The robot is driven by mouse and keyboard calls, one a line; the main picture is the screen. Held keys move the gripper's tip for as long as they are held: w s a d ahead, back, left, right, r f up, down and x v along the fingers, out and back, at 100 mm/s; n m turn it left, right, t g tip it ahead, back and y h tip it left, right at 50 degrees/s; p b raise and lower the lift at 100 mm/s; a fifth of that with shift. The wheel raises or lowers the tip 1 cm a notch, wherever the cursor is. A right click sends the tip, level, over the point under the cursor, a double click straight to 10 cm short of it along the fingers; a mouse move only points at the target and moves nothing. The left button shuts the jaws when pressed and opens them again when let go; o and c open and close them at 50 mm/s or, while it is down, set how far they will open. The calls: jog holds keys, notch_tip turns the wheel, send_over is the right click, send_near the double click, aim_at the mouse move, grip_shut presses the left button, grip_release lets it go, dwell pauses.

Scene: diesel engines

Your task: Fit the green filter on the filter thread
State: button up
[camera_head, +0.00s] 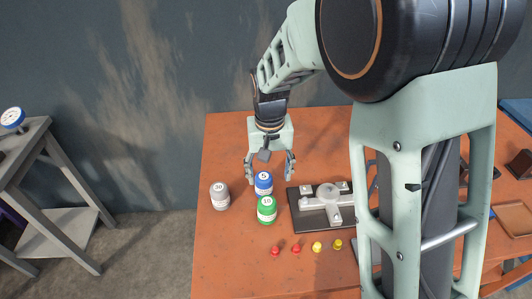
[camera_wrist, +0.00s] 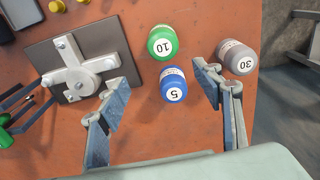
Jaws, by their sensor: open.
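The green filter (camera_head: 267,209), its white top marked 10, stands upright on the orange table; it also shows in the wrist view (camera_wrist: 160,42). A blue filter (camera_head: 263,185) marked 5 stands just behind it, and a grey filter (camera_head: 220,198) marked 30 stands to the left. My gripper (camera_head: 270,169) is open and empty, above and behind the blue filter. In the wrist view the blue filter (camera_wrist: 173,86) lies between the fingers and the green one beyond them. A grey fixture with a round hub (camera_head: 327,193) sits on a dark plate to the right. I cannot make out the filter thread.
Several small red and yellow knobs (camera_head: 297,248) stand in front of the plate. A grey side table (camera_head: 62,218) with a blue-and-white item stands at the left. My arm hides part of the table's right side. The table's left back area is clear.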

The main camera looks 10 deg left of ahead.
aim_at(267, 202)
jog(key=shift+s+a+f, duration=0.25)
jog(key=shift+s+f, duration=0.25)
jog(key=shift+s, duration=0.2)
jog(key=shift+f+b, duration=4)
jog(key=shift+f, duration=1.4)
jog(key=shift+c, duration=0.3)
grip_shut()
jog(key=shift+r, duration=0.15)
jog(key=shift+r+p, duration=1.9)
jog(key=shift+r, duration=0.6)
